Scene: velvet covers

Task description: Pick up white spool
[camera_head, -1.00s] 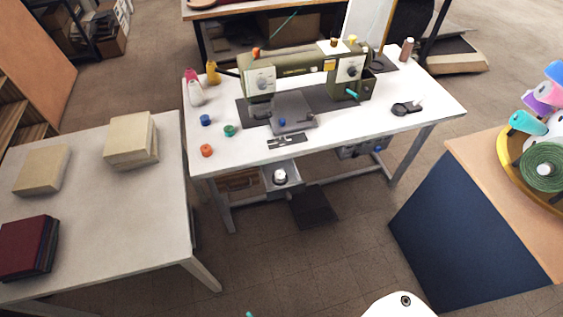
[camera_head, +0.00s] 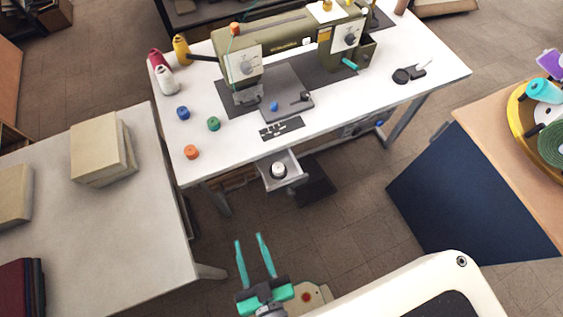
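A small white spool (camera_head: 278,170) with a dark centre sits in the open grey drawer (camera_head: 291,184) under the front edge of the sewing table. A taller white thread cone (camera_head: 166,80) stands on the table's left end, beside a red cone (camera_head: 156,60) and a yellow one (camera_head: 181,49). My gripper (camera_head: 251,240) has two teal fingers spread apart with nothing between them. It is at the lower middle of the view, below and in front of the drawer, apart from the spool.
The white sewing table (camera_head: 350,103) holds a green sewing machine (camera_head: 285,46) and blue, green and orange spools near its left front. A grey table (camera_head: 115,215) with fabric stacks stands at left. A wooden-topped cabinet (camera_head: 510,135) stands at right. Floor is open between them.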

